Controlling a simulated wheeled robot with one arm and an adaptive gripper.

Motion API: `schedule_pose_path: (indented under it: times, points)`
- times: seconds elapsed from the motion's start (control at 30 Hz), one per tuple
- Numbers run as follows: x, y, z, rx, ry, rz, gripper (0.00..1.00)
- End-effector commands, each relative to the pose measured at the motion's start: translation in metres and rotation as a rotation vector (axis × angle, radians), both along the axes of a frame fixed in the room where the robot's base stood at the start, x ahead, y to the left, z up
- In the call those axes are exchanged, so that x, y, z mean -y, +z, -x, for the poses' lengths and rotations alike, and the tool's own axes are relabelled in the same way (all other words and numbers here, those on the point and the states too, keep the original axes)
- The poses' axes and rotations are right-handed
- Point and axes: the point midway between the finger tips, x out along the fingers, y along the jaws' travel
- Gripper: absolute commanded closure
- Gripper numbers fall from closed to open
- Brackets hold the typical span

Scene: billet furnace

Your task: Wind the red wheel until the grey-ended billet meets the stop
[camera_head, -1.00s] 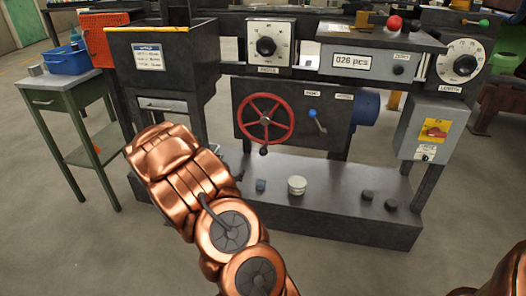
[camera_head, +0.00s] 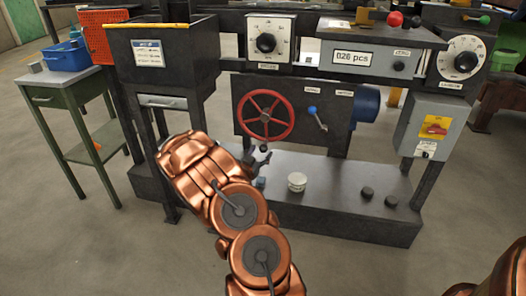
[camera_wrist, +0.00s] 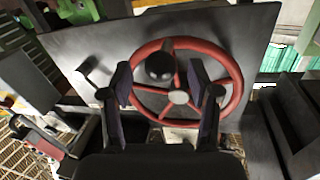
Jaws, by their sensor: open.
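The red wheel (camera_head: 266,93) stands on a dark upright panel (camera_head: 325,128), its dark handle knob (camera_head: 264,148) at the bottom of the rim. My gripper (camera_head: 258,162) is just below the wheel's lower edge, partly hidden behind my arm. In the wrist view my gripper (camera_wrist: 162,82) is open, with one finger on each side of the knob (camera_wrist: 160,66). The red wheel (camera_wrist: 231,75) fills the middle behind the fingers. I cannot tell whether either finger touches the knob. I cannot make out the grey-ended billet or the stop in either view.
A blue-tipped lever (camera_head: 316,118) sits right of the wheel, on the same panel. A pale round pot (camera_head: 297,181) and dark round pieces (camera_head: 367,192) stand on the machine's base shelf. A dark bin (camera_head: 125,48) is at upper left; a grey switch box (camera_head: 413,125) is at right.

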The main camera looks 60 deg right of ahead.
Motion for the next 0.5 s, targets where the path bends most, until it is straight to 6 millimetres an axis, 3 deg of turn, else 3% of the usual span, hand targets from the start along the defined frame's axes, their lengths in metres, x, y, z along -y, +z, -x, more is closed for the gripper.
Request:
schedule_pose_path:
  times: [0.2, 0.5]
  points:
    - [0.02, 0.0, -0.003, 0.003, -0.001, 0.002, 0.39]
    - [0.028, 0.0, -0.005, 0.0, 0.001, -0.001, 0.39]
